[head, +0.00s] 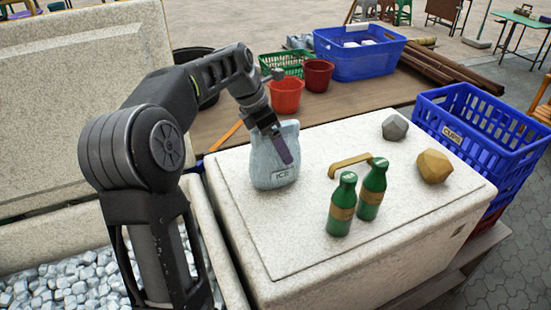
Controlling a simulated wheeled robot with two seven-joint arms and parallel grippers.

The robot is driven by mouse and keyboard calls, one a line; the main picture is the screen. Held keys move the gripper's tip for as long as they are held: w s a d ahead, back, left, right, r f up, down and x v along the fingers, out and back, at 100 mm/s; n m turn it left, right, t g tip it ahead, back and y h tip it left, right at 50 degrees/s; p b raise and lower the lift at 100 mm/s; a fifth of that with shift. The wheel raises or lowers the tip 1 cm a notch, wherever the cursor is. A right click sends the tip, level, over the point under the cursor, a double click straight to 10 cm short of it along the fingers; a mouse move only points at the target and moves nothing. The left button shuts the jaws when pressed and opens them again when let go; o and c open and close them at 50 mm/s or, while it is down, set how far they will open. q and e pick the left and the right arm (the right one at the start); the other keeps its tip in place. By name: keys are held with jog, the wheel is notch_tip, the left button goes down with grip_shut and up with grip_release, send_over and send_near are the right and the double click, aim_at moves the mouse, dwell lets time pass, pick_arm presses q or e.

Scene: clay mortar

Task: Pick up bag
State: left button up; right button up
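A pale blue-grey bag (264,170) labelled ICE stands upright on the white speckled lid of a cooler box (310,245). My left gripper (285,156) reaches down to the bag from above. One finger shows in front of the bag's upper right part, pointing down. The other finger is not visible, so I cannot tell whether the gripper is closed on the bag. The bag's base appears to rest on the lid. My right gripper is not in view.
Two green bottles (341,206) (372,190), a tan handle (352,165), a grey stone (394,127) and an ochre stone (433,166) are on the lid. A blue crate (480,140) stands right. Red buckets (286,97) stand behind. An open bin of ice (60,285) lies left.

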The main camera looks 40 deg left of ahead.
pick_arm(q)
jog(key=shift+c, duration=0.4)
jog(key=c, duration=1.8)
jog(key=shift+r, duration=0.15)
